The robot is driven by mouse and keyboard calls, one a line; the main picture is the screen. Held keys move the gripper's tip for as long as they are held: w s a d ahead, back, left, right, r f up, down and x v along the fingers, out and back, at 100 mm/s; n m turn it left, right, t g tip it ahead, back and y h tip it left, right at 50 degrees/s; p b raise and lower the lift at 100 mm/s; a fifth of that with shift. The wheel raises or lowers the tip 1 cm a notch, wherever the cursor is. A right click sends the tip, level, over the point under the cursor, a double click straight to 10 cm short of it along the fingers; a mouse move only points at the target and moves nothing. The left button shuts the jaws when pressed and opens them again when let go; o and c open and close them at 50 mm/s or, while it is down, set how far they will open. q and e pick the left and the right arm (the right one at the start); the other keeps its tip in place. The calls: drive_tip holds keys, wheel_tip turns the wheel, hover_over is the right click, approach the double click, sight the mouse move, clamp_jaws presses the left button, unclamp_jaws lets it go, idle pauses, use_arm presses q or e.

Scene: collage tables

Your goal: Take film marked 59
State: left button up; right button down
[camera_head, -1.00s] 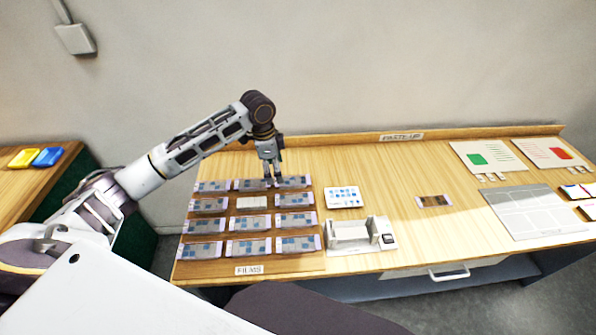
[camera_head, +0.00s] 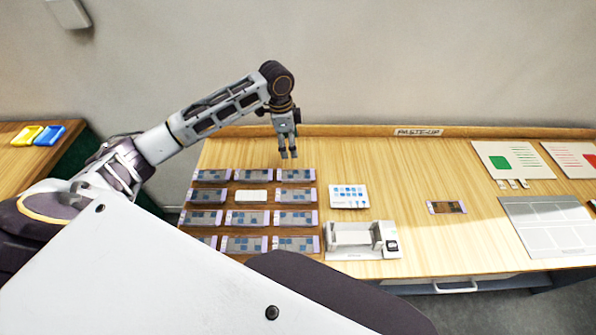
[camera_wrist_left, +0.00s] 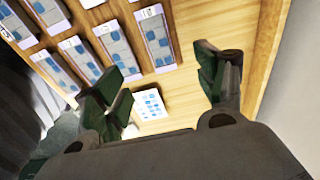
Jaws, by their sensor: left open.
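Films (camera_head: 295,175) with blue squares and pale purple ends lie in rows on the wooden table; they also show in the left wrist view (camera_wrist_left: 115,45). The number 59 cannot be read on any of them; the small end labels are mostly too blurred. My left gripper (camera_head: 288,155) is open and empty, above the table just behind the back row. My right gripper is not in view.
Table between is clear.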

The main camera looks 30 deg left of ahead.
use_arm(q)
drive_tip(key=shift+s+r, duration=0.1)
hover_over(296, 174)
drive_tip(key=a, duration=0.1)
drive_tip(key=shift+s+f, duration=0.2)
drive_tip(key=shift+f, duration=4.1)
drive_tip(key=shift+w+d+f+p, duration=0.1)
drive_tip(key=shift+f+p, duration=0.1)
drive_tip(key=shift+f, duration=0.65)
drive_tip(key=shift+s+d+f+p, duration=0.1)
drive_tip(key=shift+d+f+p, duration=0.1)
drive_tip(key=shift+f, duration=0.7)
drive_tip(key=shift+w+d+f+p, duration=0.1)
drive_tip(key=shift+f+p, duration=0.1)
drive_tip(key=shift+f, duration=0.65)
drive_tip(key=shift+a, duration=0.1)
drive_tip(key=c, duration=1)
drive_tip(key=shift+o, duration=0.2)
